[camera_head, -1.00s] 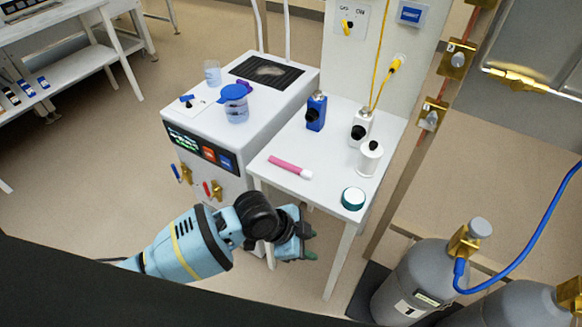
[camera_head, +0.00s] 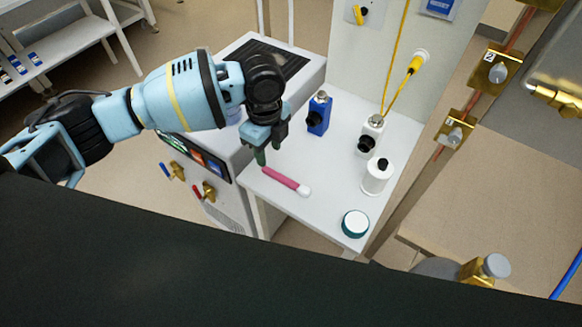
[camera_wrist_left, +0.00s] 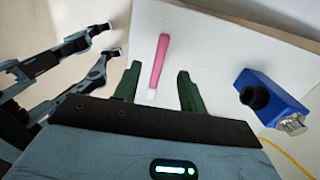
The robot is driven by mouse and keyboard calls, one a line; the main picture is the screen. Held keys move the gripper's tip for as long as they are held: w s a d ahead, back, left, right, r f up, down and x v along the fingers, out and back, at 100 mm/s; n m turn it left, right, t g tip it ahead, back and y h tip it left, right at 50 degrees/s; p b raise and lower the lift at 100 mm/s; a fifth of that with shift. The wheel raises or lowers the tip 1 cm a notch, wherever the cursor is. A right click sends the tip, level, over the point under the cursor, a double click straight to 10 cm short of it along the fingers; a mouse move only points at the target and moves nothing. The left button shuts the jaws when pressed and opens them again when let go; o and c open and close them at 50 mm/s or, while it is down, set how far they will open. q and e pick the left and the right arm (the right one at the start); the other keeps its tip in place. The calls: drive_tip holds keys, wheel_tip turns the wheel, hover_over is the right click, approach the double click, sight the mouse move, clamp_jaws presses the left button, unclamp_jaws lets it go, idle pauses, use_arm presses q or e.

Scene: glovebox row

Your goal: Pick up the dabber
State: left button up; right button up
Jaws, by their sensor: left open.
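The dabber, a pink stick with a white tip (camera_head: 287,182), lies flat on the white side table (camera_head: 320,212), left of its middle. It also shows in the left wrist view (camera_wrist_left: 160,62), pink end up and white tip towards me. My left gripper (camera_head: 270,149) is open and empty. Its green fingers (camera_wrist_left: 158,88) are above the table's left part near the pink end in the head view. In the wrist view the white tip shows between the fingers; the exact height gap is hard to tell.
The blue bottle also shows in the wrist view (camera_wrist_left: 275,95). A yellow cord hangs behind.

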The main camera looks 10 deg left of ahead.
sight(271, 171)
use_arm(q)
drive_tip(key=shift+s+f, duration=0.2)
drive_tip(key=shift+f, duration=0.85)
drive_tip(key=shift+w+f, duration=0.1)
drive_tip(key=shift+f, duration=0.35)
drive_tip(key=f, duration=0.4)
drive_tip(key=shift+w+f, duration=0.2)
drive_tip(key=shift+f, duration=0.2)
use_arm(e)
drive_tip(key=shift+s+a+f, duration=0.1)
drive_tip(key=shift+s+f, duration=0.1)
drive_tip(key=shift+s, duration=0.25)
drive_tip(key=shift+s+a+f, duration=0.1)
drive_tip(key=shift+s+f, duration=0.1)
drive_tip(key=shift+s, duration=0.2)
drive_tip(key=shift+d, duration=0.1)
use_arm(q)
clamp_jaws()
